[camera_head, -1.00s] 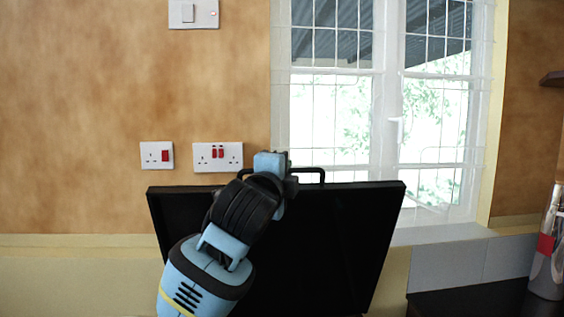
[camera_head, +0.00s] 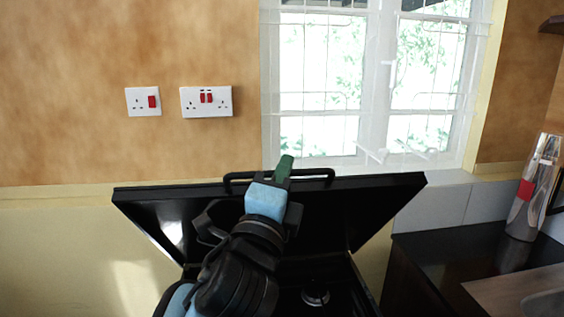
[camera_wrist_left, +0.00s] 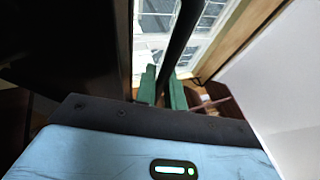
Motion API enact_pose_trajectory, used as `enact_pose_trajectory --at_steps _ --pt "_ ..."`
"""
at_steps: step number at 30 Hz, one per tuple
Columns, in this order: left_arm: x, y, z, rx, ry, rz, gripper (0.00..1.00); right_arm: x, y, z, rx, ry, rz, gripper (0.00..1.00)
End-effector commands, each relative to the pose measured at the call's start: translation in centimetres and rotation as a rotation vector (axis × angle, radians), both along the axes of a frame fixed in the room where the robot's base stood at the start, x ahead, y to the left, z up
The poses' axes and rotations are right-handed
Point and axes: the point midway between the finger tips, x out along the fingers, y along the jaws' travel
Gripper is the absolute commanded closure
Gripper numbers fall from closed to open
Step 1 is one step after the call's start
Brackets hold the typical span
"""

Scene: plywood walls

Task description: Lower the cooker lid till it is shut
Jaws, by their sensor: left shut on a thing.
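The cooker lid (camera_head: 345,212) is a black panel. It stands partly open, tilted towards me over the cooker top (camera_head: 345,285), where a burner (camera_head: 315,295) shows below it. A black handle (camera_head: 236,178) runs along the lid's raised edge. My left gripper (camera_head: 284,168) is at this handle, with its green fingers shut on it. In the left wrist view the dark handle bar (camera_wrist_left: 180,40) passes between the two fingers (camera_wrist_left: 162,88). My arm hides part of the lid and cooker. My right gripper is not in view.
A dark counter (camera_head: 450,255) with a wooden board (camera_head: 520,290) lies to the right. A barred window (camera_head: 365,90) and sockets (camera_head: 207,102) are on the wall behind.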

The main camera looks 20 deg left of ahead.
Motion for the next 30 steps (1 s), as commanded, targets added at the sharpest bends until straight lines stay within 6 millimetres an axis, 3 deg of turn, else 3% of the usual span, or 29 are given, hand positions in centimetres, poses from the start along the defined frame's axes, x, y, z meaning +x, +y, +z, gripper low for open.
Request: enact_pose_trajectory --at_steps 11,12,16,30 --pt "-0.10 -0.01 -0.04 0.002 -0.003 0.001 1.00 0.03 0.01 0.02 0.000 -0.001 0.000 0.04" --pt "-0.09 -0.01 -0.04 0.002 -0.003 0.001 0.85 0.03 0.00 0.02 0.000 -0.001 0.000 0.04" --pt "-0.08 -0.01 -0.03 0.002 -0.003 0.001 0.68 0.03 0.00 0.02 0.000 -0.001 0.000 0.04" --pt "0.27 0.10 -0.33 0.002 0.000 0.001 0.68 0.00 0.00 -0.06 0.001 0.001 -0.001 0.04"
